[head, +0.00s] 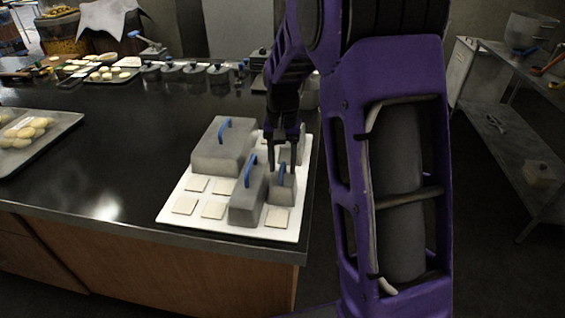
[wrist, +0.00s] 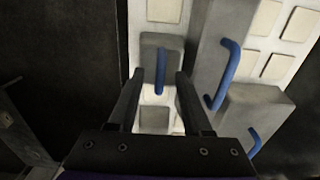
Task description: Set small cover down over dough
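The small cover (head: 281,196) is a grey block with a blue handle (wrist: 160,70), standing on the white board (head: 168,210) near its right side. My gripper (head: 282,166) is above this cover, with its fingertips on either side of the handle. In the wrist view my gripper (wrist: 158,75) is open, with a gap between the handle and each finger. Pale flat dough squares (head: 214,210) lie on the board, one of them in front of the small cover (head: 277,217). Whether dough lies under the small cover is hidden.
A long grey cover (head: 242,207) stands just left of the small cover, and a large grey cover (head: 215,160) stands behind it, both with blue handles. A tray of rolls (head: 62,128) is at the left. The dark counter (head: 110,190) between is clear. Several small lidded items line the back.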

